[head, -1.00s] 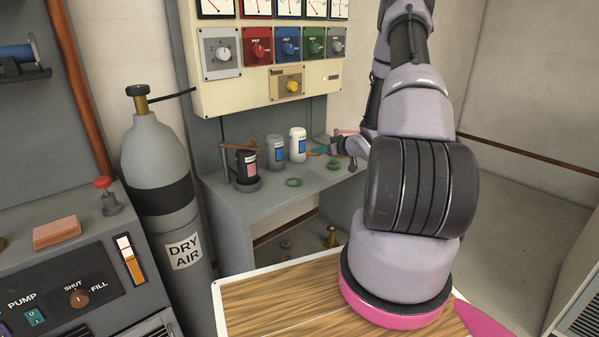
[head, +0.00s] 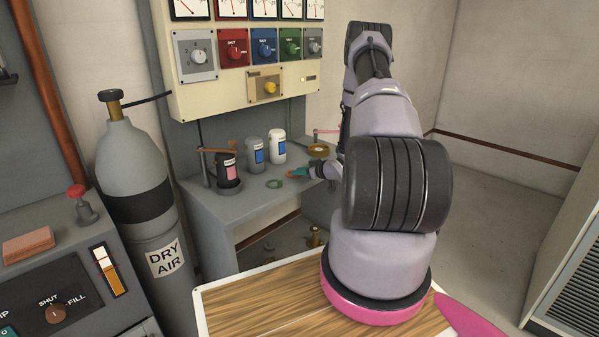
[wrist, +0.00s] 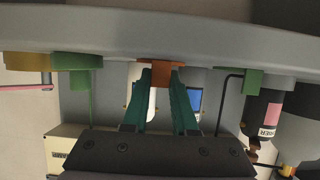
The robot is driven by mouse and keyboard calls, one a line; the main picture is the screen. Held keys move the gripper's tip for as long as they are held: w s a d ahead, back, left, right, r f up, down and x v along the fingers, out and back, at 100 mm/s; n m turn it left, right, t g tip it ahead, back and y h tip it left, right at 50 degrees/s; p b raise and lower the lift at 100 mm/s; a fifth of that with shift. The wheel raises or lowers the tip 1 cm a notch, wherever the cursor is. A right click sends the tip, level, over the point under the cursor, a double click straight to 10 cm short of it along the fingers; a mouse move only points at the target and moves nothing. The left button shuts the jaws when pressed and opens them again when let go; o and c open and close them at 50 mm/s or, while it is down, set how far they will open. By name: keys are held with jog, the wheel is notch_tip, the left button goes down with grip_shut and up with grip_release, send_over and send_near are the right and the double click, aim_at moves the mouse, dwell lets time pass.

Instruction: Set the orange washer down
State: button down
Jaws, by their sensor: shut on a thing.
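The orange washer (wrist: 160,72) is held between the teal fingertips of my gripper (wrist: 160,85) in the wrist view, which looks upside down. It lies close against the grey bench top (wrist: 200,45); I cannot tell whether it touches. In the head view my gripper (head: 297,173) is low over the bench (head: 232,208), in front of the white bottle, with only a sliver of the washer showing. The arm hides part of the bench's right side.
A dark bottle (head: 228,172), a grey bottle (head: 256,155) and a white bottle (head: 278,146) stand behind. A brass-coloured disc (head: 318,150) is at the back right. Another green piece (wrist: 75,60) shows in the wrist view.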

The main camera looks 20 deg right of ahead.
jog(key=c, duration=0.7)
grip_release()
jog(key=shift+s+d+r, duration=0.1)
jog(key=shift+r, duration=0.05)
jog(key=v, duration=1.2)
jog(key=w+d+r+m+g+h, duration=0.1)
jog(key=w+r+h, duration=0.3)
jog(key=r, duration=0.9)
jog(key=s+a+r+m+g+h, duration=0.1)
jog(key=s+a+r+m+h, duration=0.1)
jog(key=r, duration=0.5)
jog(key=s+a+r+m+g+h, duration=0.1)
jog(key=s+a+r, duration=0.15)
jog(key=r, duration=0.55)
jog(key=s+a+r+m+g+y, duration=0.1)
jog(key=s+a+r, duration=0.3)
jog(key=s+a, duration=0.2)
jog(key=s+a+r+m+y, duration=0.1)
jog(key=s+a+r+y, duration=0.1)
jog(key=s+a+r, duration=0.2)
jog(key=s+a+r+m+g+y, duration=0.1)
jog(key=s+a+r, duration=0.3)
jog(key=s+a, duration=0.5)
jog(key=s+m, duration=0.1)
jog(key=s, duration=0.5)
jog(key=shift+s+g+y, duration=0.3)
jog(key=shift+s, duration=0.1)
